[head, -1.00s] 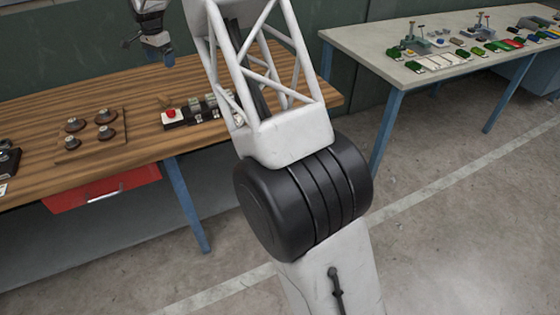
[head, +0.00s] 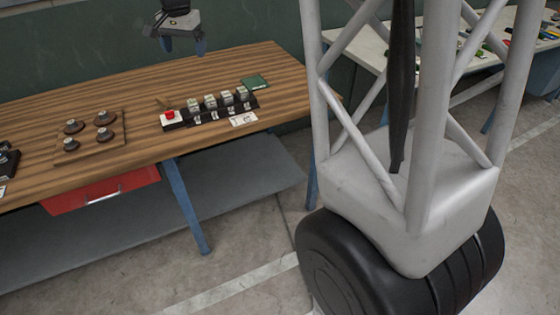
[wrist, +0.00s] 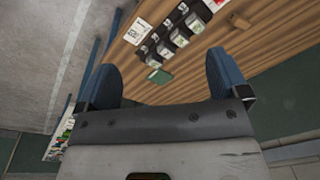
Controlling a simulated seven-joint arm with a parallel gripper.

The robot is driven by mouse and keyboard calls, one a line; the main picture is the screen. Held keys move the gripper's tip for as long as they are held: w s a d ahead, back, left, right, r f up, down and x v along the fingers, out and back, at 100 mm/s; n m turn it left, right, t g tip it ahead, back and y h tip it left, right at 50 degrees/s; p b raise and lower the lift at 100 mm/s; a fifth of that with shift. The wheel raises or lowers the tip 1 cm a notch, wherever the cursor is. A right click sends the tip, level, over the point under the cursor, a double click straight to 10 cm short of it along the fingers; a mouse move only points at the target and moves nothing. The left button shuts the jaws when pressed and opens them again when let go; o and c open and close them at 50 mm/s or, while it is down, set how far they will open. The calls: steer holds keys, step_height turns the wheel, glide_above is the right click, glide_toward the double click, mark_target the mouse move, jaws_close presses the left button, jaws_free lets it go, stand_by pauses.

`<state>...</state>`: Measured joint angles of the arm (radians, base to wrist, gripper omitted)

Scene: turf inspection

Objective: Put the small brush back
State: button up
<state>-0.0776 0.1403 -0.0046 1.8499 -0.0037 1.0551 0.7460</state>
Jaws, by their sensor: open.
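My gripper (head: 180,45) hangs above the back of the wooden bench (head: 60,105), open, with nothing seen between its blue fingers. In the wrist view the gripper (wrist: 163,72) has its fingers wide apart, pointing towards the bench top. A small brown piece (head: 161,103) lies behind the left end of a black rack (head: 222,112); it may be the small brush, but it is too small to tell. It seems to show in the wrist view too (wrist: 240,22). No other brush can be made out.
The rack holds several small labelled containers, with a red-topped white block (head: 172,119) at its left. A green flat item (head: 255,82) and white card (head: 243,119) lie nearby. A brown board (head: 92,151) bears several round pieces.

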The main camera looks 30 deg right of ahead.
steer(key=s+d+r+n, duration=0.1)
steer(key=s+d+n, duration=0.1)
steer(key=s, duration=1)
steer(key=s+d+n, duration=0.2)
steer(key=s, duration=1)
steer(key=s+d+f+n, duration=0.1)
steer(key=s+f, duration=0.2)
steer(key=s, duration=0.7)
steer(key=s+d+f+n+t, duration=0.1)
steer(key=s+f, duration=0.3)
steer(key=s, duration=0.7)
steer(key=shift+f+n, duration=0.25)
steer(key=shift+n, duration=0.45)
steer(key=shift+d, duration=0.1)
